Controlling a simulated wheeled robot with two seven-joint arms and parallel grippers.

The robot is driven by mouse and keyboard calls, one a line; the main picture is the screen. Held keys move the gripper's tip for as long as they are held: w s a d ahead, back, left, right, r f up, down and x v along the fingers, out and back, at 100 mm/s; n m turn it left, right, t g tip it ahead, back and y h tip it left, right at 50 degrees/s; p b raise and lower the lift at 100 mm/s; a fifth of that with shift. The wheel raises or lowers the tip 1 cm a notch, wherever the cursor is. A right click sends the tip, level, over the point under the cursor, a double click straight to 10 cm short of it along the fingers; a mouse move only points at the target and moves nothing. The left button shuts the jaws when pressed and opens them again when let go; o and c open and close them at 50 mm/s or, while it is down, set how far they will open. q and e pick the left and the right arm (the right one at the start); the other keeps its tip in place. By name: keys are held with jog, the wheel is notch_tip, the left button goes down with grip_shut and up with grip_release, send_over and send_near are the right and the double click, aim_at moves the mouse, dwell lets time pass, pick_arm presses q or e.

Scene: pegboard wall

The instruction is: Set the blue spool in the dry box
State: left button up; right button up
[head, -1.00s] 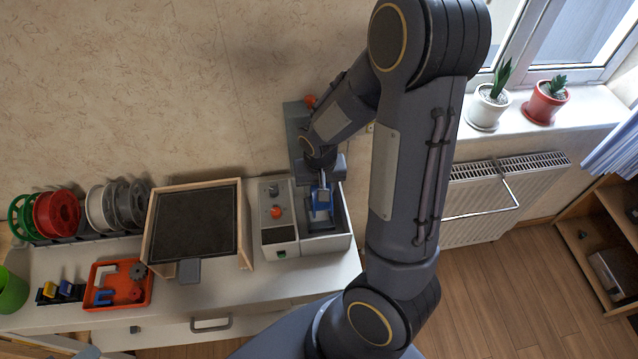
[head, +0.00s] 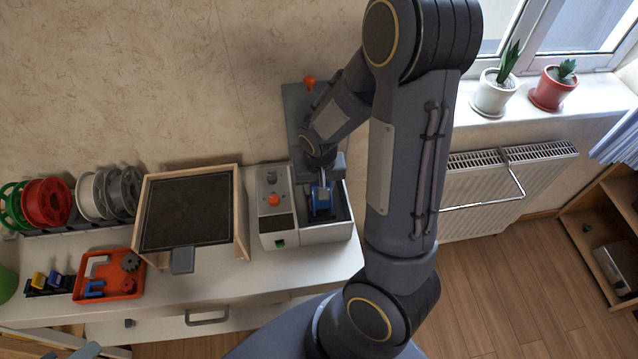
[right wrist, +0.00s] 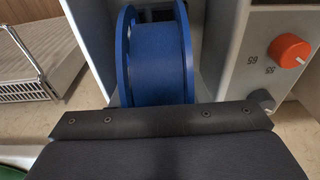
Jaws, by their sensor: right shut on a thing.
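The blue spool (head: 321,202) is in the open right compartment of the white dry box (head: 325,236), between its walls. My right gripper (head: 322,184) comes down from above and is shut on the spool. In the right wrist view the spool (right wrist: 158,60) stands on edge just beyond my gripper (right wrist: 160,118), with box walls on both sides; the fingertips are hidden. I cannot tell whether the spool touches the compartment floor. The box's grey lid (head: 295,112) stands open against the wall.
Left of the compartment is the box's panel with an orange knob (head: 274,200). A wood-framed dark plate (head: 187,212), a rack of red, green and pale spools (head: 46,203) and an orange tray (head: 122,284) are further left. Potted plants (head: 492,98) stand on the sill.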

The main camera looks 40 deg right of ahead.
jog(key=o, duration=1.2)
jog(key=r, duration=0.5)
jog(key=s+r, duration=0.1)
jog(key=r, duration=0.1)
jog(key=shift+a+r, duration=0.25)
jog(key=shift+r, duration=0.15)
